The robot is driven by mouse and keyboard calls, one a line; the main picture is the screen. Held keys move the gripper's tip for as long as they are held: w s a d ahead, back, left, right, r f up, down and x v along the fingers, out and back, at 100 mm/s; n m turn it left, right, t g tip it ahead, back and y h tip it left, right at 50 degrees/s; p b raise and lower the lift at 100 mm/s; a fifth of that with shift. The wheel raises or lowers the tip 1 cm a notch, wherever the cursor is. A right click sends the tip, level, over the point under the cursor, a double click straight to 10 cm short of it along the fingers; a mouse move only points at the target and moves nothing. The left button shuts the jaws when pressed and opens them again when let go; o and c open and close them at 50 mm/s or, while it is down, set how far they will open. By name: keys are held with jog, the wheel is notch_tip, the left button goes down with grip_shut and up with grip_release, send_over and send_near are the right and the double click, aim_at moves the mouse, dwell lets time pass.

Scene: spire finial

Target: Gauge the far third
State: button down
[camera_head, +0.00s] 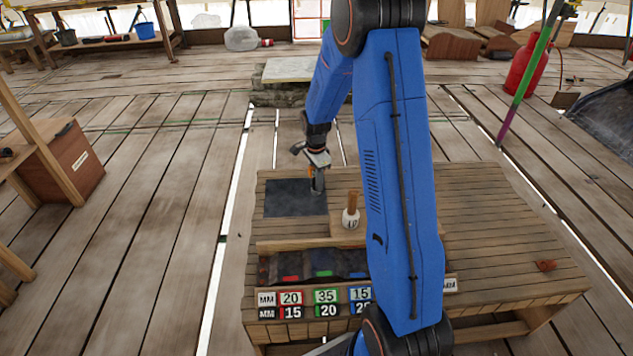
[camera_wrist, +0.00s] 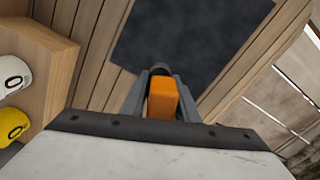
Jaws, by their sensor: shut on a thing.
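My gripper (camera_head: 317,188) is low over the workbench, at the right edge of a dark square mat (camera_head: 285,198). In the wrist view the gripper (camera_wrist: 160,95) is shut on an orange block (camera_wrist: 162,98), with the mat (camera_wrist: 185,40) beyond it. What lies under the block is hidden. A white marked piece with a wooden stem (camera_head: 350,218) stands on a wooden board right of the mat.
A divided tray (camera_head: 290,268) with red, green and blue marks lies nearer. Number labels (camera_head: 320,297) line the bench front, and my arm covers some. A small reddish scrap (camera_head: 546,265) lies on the bare right part of the bench (camera_head: 490,230).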

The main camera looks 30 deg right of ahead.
jog(key=shift+f, duration=1.55)
dwell(1.2)
jog(key=shift+r, duration=0.15)
jog(key=shift+r, duration=2.4)
jog(key=shift+f, duration=0.3)
jog(key=shift+f, duration=2)
